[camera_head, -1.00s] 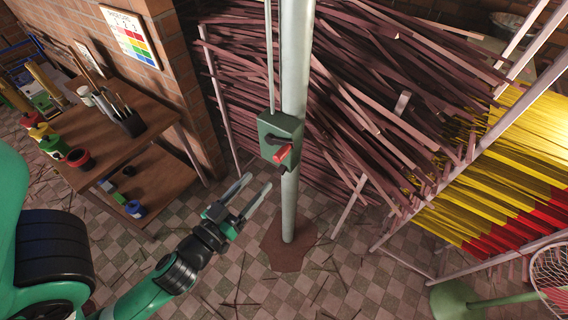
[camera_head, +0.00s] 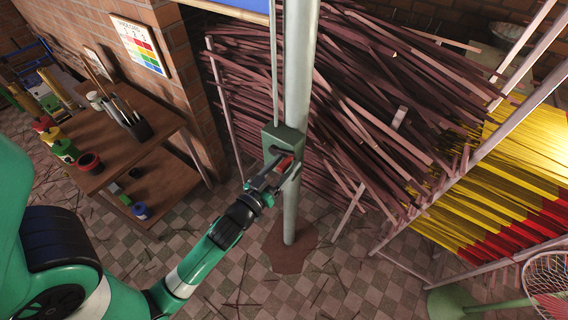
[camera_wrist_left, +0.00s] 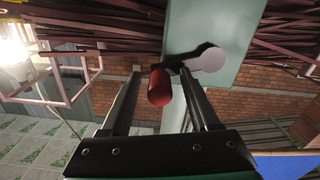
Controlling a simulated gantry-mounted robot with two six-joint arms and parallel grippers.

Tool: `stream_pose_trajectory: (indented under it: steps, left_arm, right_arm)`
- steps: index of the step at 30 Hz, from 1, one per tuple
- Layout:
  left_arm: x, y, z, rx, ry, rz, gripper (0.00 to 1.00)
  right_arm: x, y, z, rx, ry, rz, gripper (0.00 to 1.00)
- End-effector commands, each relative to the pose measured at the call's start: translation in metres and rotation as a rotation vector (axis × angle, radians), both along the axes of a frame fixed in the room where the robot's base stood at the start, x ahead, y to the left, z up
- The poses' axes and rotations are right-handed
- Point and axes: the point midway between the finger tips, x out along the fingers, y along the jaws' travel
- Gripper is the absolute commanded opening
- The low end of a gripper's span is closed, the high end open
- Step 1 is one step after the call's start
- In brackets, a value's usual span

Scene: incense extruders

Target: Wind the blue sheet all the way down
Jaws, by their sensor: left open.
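A green winch box (camera_head: 284,137) is fixed to the grey pole (camera_head: 298,70). Its crank has a red grip (camera_head: 286,163), partly covered by my left gripper (camera_head: 278,169) in the head view. That gripper is open, with its fingers reaching up to the crank. In the left wrist view the red grip (camera_wrist_left: 160,88) shows between the two open fingers, close to the right one; I cannot tell whether they touch. A strip of the blue sheet (camera_head: 232,8) shows at the top edge of the head view; the rest of it is out of frame. My right gripper is not in view.
Racks of dark incense sticks (camera_head: 370,110) stand behind and right of the pole, with yellow and red sticks (camera_head: 490,190) farther right. A wooden table (camera_head: 150,150) with pots stands left. A wire-caged fan (camera_head: 548,285) is at lower right.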

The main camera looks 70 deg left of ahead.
Motion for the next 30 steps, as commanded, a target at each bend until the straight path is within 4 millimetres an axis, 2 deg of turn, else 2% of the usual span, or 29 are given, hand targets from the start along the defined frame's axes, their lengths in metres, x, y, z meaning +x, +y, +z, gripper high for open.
stream_pose_trajectory:
  steps: [2, 9, 12, 30]
  left_arm:
    - [-0.0001, -0.0002, -0.0001, 0.0, 0.0, 0.0, 0.58]
    - [-0.0002, -0.0004, 0.0, 0.0, 0.0, 0.0, 0.15]
    - [-0.0002, -0.0004, 0.0001, 0.0, 0.0, 0.0, 0.0]
    - [-0.0002, -0.0006, 0.0006, 0.001, -0.001, -0.001, 0.0]
  right_arm:
    - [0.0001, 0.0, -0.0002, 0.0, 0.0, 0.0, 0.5]
    - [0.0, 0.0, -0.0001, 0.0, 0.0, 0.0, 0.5]
    - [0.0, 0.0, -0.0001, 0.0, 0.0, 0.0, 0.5]
    - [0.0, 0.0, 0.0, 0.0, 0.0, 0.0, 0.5]
